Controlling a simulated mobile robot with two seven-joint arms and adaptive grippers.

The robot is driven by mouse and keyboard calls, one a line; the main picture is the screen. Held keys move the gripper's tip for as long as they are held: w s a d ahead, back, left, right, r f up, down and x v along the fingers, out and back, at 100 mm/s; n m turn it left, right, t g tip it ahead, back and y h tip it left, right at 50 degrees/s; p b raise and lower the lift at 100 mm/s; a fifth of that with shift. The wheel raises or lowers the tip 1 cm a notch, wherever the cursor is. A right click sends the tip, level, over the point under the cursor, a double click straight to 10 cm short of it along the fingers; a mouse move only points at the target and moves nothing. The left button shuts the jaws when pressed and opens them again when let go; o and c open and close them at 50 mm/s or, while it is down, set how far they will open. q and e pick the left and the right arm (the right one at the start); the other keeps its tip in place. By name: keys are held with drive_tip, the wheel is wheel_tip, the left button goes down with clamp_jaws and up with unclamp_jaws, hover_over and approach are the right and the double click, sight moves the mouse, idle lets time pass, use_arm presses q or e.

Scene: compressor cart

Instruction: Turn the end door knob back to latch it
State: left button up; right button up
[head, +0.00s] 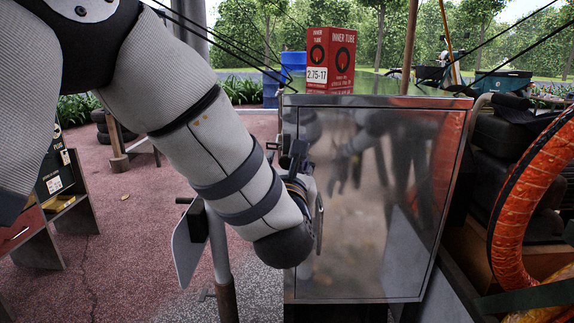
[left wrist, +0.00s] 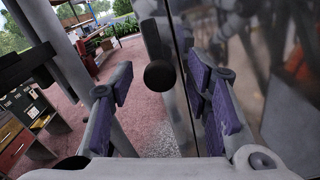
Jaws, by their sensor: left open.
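The end door knob (left wrist: 160,75) is a round black knob in the left wrist view, by the edge of the shiny metal panel. My left gripper (left wrist: 163,90) is open, with its purple-padded fingers on either side of the knob in that picture. I cannot tell whether either pad touches it. In the head view my left gripper (head: 297,158) is at the left edge of the metal cabinet (head: 365,215), partly hidden by my forearm. The knob cannot be made out there. My right gripper is not in view.
A red inner tube box (head: 331,60) stands on top of the cabinet. A thick orange hose coil (head: 530,200) is at the right. A grey post (head: 220,260) stands left of the cabinet, and a bench (head: 45,215) is at far left, with open paving between.

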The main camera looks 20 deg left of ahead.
use_arm(q)
clamp_jaws()
